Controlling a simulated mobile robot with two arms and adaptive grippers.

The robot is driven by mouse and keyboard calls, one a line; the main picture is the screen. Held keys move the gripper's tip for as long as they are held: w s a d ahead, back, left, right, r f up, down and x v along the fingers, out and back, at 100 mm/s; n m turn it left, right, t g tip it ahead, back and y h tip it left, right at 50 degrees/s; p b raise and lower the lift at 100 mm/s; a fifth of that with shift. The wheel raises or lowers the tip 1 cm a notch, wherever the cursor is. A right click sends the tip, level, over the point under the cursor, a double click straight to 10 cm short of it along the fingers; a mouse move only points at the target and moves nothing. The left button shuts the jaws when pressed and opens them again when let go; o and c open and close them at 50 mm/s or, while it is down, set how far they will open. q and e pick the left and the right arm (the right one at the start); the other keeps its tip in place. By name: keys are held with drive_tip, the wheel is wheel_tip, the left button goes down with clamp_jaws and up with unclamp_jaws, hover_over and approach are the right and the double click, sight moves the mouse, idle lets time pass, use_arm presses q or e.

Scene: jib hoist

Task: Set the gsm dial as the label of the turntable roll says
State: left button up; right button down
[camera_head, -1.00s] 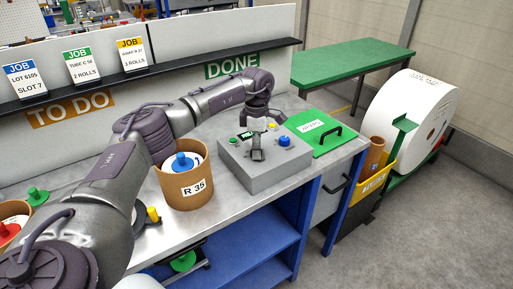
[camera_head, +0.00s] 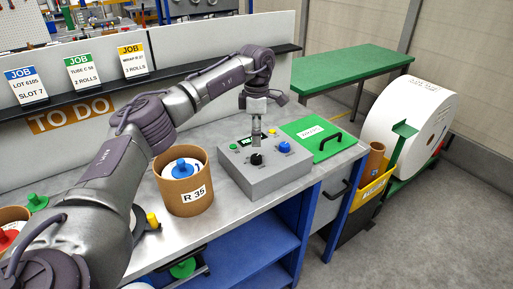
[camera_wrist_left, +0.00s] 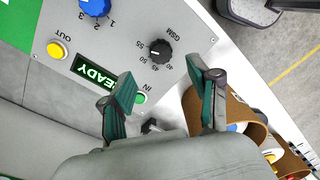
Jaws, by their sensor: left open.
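The black gsm dial (camera_head: 257,159) is on the grey control box (camera_head: 285,183). In the left wrist view, the dial (camera_wrist_left: 160,51) carries a white mark towards the left of the picture; its scale numbers run around it. My left gripper (camera_head: 256,137) points down just above the dial. In the left wrist view its two fingers are apart (camera_wrist_left: 166,88), with nothing between them, and the dial shows beyond their tips. A large white roll (camera_head: 398,110) stands at the right; its print is too small to read. I cannot tell which roll is on the turntable.
The box also has a blue knob (camera_head: 284,147), a yellow button (camera_wrist_left: 57,49), and a green READY display (camera_wrist_left: 94,77). A green panel with a black handle (camera_head: 331,142) lies behind right.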

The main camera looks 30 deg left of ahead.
use_arm(q)
drive_tip(key=shift+w+r, duration=0.1)
drive_tip(key=shift+r, duration=2.3)
